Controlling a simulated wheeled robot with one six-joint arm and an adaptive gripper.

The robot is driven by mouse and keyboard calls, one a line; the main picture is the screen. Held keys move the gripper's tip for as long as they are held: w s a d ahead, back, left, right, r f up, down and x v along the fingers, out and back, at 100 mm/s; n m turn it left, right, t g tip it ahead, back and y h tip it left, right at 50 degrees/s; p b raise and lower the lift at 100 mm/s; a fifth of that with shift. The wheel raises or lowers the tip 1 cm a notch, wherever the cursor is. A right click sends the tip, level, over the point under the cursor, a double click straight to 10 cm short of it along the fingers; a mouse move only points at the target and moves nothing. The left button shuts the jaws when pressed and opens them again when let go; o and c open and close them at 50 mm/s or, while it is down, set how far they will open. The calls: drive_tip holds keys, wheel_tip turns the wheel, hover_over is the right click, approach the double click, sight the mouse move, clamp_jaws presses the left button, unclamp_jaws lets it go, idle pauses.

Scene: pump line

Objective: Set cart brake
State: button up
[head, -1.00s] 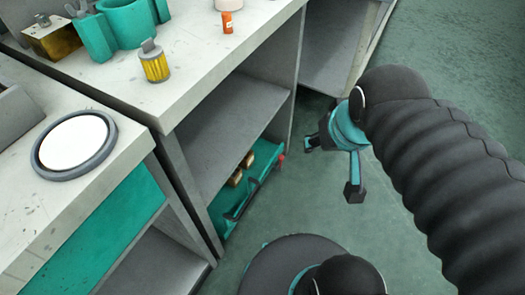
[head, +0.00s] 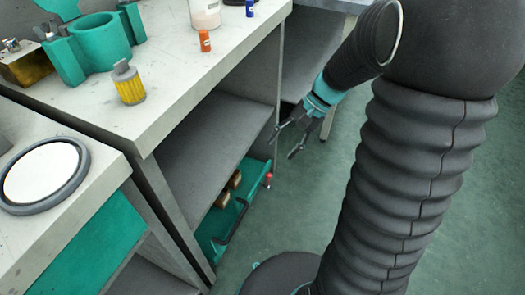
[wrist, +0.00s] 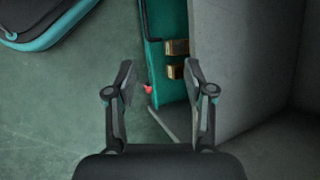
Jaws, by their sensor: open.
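A teal cart (head: 222,243) stands low in the bay under the bench, with a dark bar handle (head: 236,220) along its front. A small red knob (head: 268,176) is at its far end, perhaps the brake; its lever is too small to make out. In the wrist view the red knob (wrist: 148,89) shows between my fingers, beside the teal cart (wrist: 168,22). My gripper (head: 284,148) is open and empty, in front of the bay and above the knob, apart from it. The gripper also shows in the wrist view (wrist: 158,65).
Brass-coloured blocks (head: 228,188) sit in the cart. A grey shelf (head: 205,150) and bench top (head: 165,95) lie above it. The bench holds a yellow filter (head: 128,84), an orange bottle (head: 204,41) and a teal holder (head: 100,40). The green floor (head: 320,195) is clear.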

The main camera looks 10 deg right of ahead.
drive_tip(key=w+d+f+m+t+y+b, duration=0.1)
drive_tip(key=w+d+f+m+y, duration=0.25)
drive_tip(key=f, duration=0.45)
drive_tip(key=w+d+f+m+y, duration=0.25)
drive_tip(key=w+f, duration=0.25)
drive_tip(key=f, duration=0.3)
drive_tip(key=m+t+y+b, duration=0.1)
drive_tip(key=m+t+y, duration=0.3)
drive_tip(key=m+t, duration=0.4)
approach(269, 175)
drive_tip(key=x, duration=0.7)
drive_tip(key=f+x, duration=0.1)
drive_tip(key=x, duration=0.2)
drive_tip(key=shift+w+a, duration=0.1)
drive_tip(key=shift+w, duration=0.15)
clamp_jaws()
